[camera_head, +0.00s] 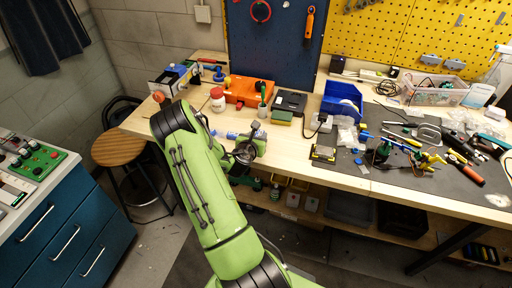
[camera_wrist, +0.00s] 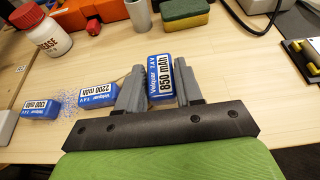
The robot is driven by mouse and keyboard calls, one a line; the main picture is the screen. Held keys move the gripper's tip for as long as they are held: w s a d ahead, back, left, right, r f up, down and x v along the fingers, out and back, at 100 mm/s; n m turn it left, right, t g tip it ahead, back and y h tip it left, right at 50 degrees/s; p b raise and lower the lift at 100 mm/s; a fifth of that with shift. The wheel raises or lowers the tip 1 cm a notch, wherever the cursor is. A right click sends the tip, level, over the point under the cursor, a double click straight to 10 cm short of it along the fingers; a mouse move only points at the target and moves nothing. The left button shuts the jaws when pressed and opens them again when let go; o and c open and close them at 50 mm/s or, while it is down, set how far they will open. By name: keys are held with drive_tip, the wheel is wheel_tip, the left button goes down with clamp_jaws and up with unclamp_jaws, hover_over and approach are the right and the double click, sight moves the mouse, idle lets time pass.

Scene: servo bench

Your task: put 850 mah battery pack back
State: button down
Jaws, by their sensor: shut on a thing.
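The 850 mAh battery pack (camera_wrist: 160,82) is blue with a white label and stands between the two grey fingers of my gripper (camera_wrist: 161,78) in the wrist view. My gripper is shut on it. The pack appears at or just above the wooden bench top; I cannot tell if it touches. In the head view my green arm reaches over the front edge of the bench, and I cannot make out the held pack there. To its left lie a blue 2200 mAh pack (camera_wrist: 98,95) and another blue pack (camera_wrist: 38,107) with a label hard to read.
A speckled blue-white patch (camera_wrist: 70,102) lies between the two other packs. Behind are a white jar with a red lid (camera_wrist: 48,36), a grey cylinder (camera_wrist: 139,16) and a green-yellow sponge (camera_wrist: 184,12). A dark mat (camera_head: 410,185) with tools covers the bench's right side.

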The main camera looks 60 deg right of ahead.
wheel_tip(320, 180, down, 3)
drive_tip(key=shift+s+f+b, duration=0.1)
drive_tip(key=shift+b, duration=0.3)
